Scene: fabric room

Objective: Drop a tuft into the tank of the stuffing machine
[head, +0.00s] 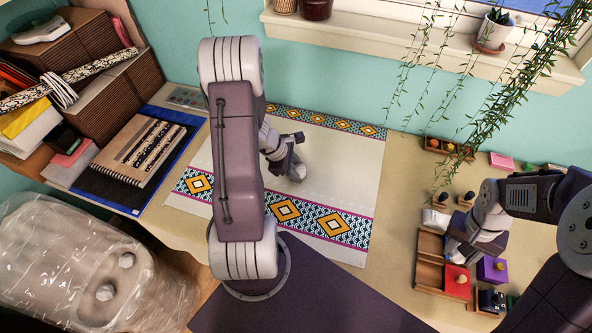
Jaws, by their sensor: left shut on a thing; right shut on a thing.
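A large clear, plastic-looking vessel (70,262) with rounded openings stands at the lower left; it appears to be the stuffing machine's tank. My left gripper (297,172) is over the patterned cloth, partly hidden behind my own arm, well to the right of the vessel. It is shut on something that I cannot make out. My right gripper (456,256) is low at the wooden tray (430,275) on the right. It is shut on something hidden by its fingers. I cannot clearly pick out a tuft.
The patterned cloth (345,165) lies mostly clear on the table. A notebook (140,150) and stacked boxes fill the left. Vines (480,100) hang from the windowsill at right.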

